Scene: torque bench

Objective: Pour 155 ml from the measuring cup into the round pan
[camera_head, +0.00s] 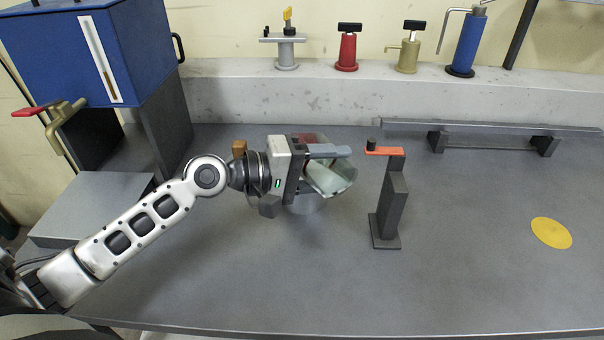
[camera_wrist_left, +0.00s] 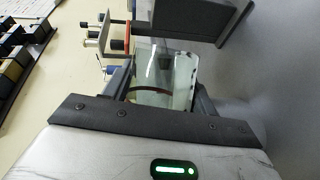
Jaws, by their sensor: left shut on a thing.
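The clear, greenish measuring cup (camera_head: 338,178) is held in my left gripper (camera_head: 326,163), tilted with its mouth towards the right in the head view. One grey finger shows along the cup's upper side; the other is mostly hidden. In the left wrist view the cup (camera_wrist_left: 168,88) sits between both fingers, with a dark curved line across it. A round grey rim (camera_head: 306,208), apparently the round pan, shows just below the cup, mostly covered by cup and gripper. I cannot make out a stream or how much liquid is in either. My right gripper is not in view.
A dark stand with an orange arm (camera_head: 384,151) rises close right of the cup. A blue tank (camera_head: 88,50) with a red-handled tap is at the left. A long bar (camera_head: 490,128) and a yellow disc (camera_head: 551,233) are at the right. The front middle is clear.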

